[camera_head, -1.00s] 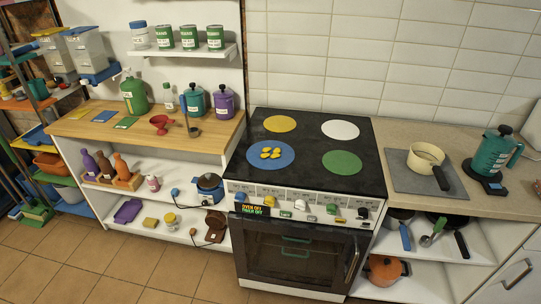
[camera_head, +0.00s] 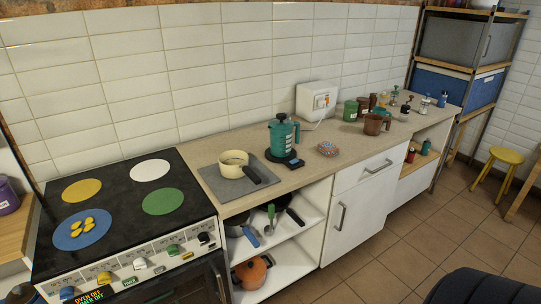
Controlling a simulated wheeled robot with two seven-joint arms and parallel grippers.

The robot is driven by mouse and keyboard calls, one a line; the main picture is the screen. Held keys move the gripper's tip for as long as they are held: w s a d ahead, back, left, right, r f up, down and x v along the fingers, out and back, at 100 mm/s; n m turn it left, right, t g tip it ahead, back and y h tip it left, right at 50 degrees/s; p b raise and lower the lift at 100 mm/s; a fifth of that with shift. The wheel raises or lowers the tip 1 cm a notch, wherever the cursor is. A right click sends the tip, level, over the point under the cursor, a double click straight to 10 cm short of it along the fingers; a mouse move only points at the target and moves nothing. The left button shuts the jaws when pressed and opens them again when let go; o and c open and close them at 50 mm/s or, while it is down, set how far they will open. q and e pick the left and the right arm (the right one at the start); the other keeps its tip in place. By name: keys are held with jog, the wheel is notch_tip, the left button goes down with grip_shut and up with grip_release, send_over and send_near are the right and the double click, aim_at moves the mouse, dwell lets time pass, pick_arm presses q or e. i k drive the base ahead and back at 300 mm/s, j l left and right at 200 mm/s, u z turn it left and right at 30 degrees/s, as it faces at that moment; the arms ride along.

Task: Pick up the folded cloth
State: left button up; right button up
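I see nothing in the head view now that I can make out as a folded cloth. A small round patterned item (camera_head: 328,148) lies on the counter right of the teal pot, but I cannot tell what it is made of. Neither of my grippers is in view.
The stove (camera_head: 125,205) with coloured discs stands at left. On the stone counter (camera_head: 225,207) are a cream pan (camera_head: 233,164), a teal pot (camera_head: 282,137) and several jars. Open shelves below hold pans and an orange pot (camera_head: 252,272). A yellow stool (camera_head: 498,165) stands at right; the tiled floor between is open.

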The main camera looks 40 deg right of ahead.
aim_at(329, 150)
jog(key=z, duration=1.55)
jog(key=i+l, duration=0.35)
jog(key=i+l+u, duration=0.15)
jog(key=i+l, duration=0.15)
jog(key=l, duration=0.2)
jog(key=i+l, duration=0.3)
jog(key=l, duration=0.15)
jog(key=i+l+u, duration=0.15)
jog(key=i+l, duration=0.15)
jog(key=l, duration=0.15)
